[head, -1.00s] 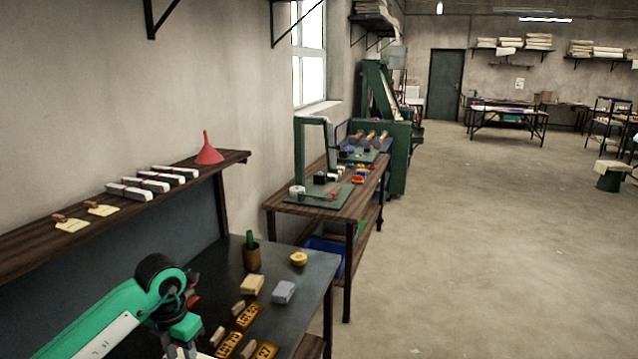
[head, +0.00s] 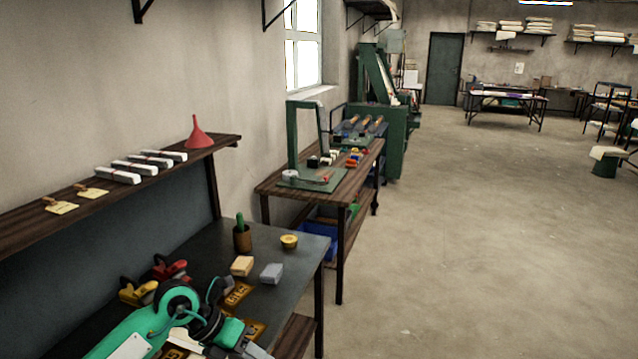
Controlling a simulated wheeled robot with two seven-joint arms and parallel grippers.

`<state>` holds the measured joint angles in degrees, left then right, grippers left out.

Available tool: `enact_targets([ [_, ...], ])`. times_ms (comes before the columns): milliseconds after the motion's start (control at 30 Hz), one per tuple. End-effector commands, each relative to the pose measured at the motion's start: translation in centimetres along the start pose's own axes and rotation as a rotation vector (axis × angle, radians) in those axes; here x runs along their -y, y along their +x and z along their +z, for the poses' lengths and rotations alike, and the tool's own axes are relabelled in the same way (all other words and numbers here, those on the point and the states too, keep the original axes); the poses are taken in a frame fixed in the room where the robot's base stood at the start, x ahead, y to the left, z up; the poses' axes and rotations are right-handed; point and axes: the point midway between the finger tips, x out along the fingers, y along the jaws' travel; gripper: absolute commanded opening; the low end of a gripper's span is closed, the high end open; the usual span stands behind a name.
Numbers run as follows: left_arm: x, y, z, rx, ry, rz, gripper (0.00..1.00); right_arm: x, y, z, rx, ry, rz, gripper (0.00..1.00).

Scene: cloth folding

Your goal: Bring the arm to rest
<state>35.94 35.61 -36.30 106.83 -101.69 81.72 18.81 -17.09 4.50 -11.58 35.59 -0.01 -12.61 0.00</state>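My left arm (head: 140,332), green with a white panel, comes in at the bottom left over the dark workbench (head: 300,250). Its wrist bends down to the right. My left gripper (head: 252,350) is at the bottom edge, partly cut off, above the near part of the bench by the yellow plates (head: 238,294). I cannot see whether its fingers are open or shut, or whether they hold anything. My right arm and gripper are not in view.
On the bench are a red clamp (head: 170,268), a yellow clamp (head: 138,291), a cream block (head: 242,265), a grey block (head: 271,273), a brown cup (head: 242,239) and a yellow round tin (head: 289,241). A wooden shelf (head: 20,230) runs behind. The floor (head: 470,250) at right is clear.

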Motion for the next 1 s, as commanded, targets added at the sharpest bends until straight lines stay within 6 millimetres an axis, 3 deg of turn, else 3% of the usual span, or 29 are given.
enact_targets([
  [100, 5.0, 1.6, 0.5, 0.135, -0.02, -0.239, 0.38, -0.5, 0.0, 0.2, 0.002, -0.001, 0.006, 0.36],
  [233, 9.9, 1.1, 1.6, 0.313, -0.091, -0.499, 0.38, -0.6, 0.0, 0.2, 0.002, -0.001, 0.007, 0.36],
  [333, 12.6, -0.4, 2.5, 0.455, -0.181, -0.68, 0.38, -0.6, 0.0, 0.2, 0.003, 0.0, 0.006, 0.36],
  [467, 14.1, -3.2, 3.5, 0.643, -0.34, -0.887, 0.38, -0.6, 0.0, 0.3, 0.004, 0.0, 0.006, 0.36],
  [567, 13.8, -5.5, 4.1, 0.789, -0.495, -1.017, 0.38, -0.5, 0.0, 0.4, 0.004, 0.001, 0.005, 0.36],
  [667, 12.2, -7.5, 4.2, 0.929, -0.677, -1.122, 0.38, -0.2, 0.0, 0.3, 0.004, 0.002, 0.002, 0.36],
  [867, 6.3, -9.7, 2.5, 1.188, -1.11, -1.231, 0.38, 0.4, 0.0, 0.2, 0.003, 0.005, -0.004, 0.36],
  [1000, 1.4, -9.3, -0.7, 1.333, -1.459, -1.22, 0.38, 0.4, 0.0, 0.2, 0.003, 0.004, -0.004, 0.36],
])
